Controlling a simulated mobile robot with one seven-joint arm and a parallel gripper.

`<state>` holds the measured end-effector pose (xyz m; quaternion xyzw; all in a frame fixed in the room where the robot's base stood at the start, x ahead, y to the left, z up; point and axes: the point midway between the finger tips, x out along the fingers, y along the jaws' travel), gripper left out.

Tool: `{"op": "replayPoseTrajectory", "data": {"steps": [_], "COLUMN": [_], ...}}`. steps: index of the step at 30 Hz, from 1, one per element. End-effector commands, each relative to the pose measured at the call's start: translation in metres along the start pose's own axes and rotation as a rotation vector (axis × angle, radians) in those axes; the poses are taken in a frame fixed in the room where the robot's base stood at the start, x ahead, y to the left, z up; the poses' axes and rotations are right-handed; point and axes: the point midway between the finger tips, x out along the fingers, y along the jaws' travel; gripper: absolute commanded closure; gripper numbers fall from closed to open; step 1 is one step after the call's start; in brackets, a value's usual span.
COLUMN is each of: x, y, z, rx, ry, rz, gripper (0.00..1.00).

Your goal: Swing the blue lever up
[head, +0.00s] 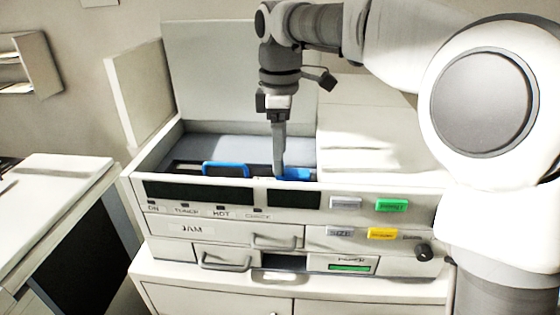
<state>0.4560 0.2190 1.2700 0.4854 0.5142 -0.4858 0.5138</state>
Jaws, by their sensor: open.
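A printer or copier (292,205) stands in front of me with its top open. Inside the opening are two blue parts: a loop-shaped blue handle (225,170) on the left, and a solid blue piece (297,173) on the right. I cannot tell which is the blue lever. My gripper (279,173) points straight down into the opening, its tip at the left end of the right blue piece. It is open, though its fingers overlap in this view. I cannot tell whether it touches the blue piece, which it partly hides.
The raised lid (215,70) stands behind the opening. The front panel has a green button (391,205), a yellow button (383,234) and a dark knob (424,252). A cabinet (230,297) is below. Another white-topped unit (50,185) stands at left. My arm fills the upper right.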

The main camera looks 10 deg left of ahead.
Motion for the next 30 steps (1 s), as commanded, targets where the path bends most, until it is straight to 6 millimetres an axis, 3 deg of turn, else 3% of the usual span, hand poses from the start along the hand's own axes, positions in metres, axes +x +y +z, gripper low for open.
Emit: {"op": "replayPoseTrajectory", "data": {"steps": [5, 15, 28, 30], "x": [0.016, 0.018, 0.018, 0.018], "y": [0.000, 0.000, 0.000, 0.000], "z": [0.000, 0.000, 0.000, 0.000], "rx": [0.001, 0.001, 0.001, 0.001], "ry": [0.000, 0.000, 0.000, 0.000], "rz": [0.001, 0.001, 0.001, 0.001], "gripper": [0.18, 0.19, 0.97, 1.00]}}
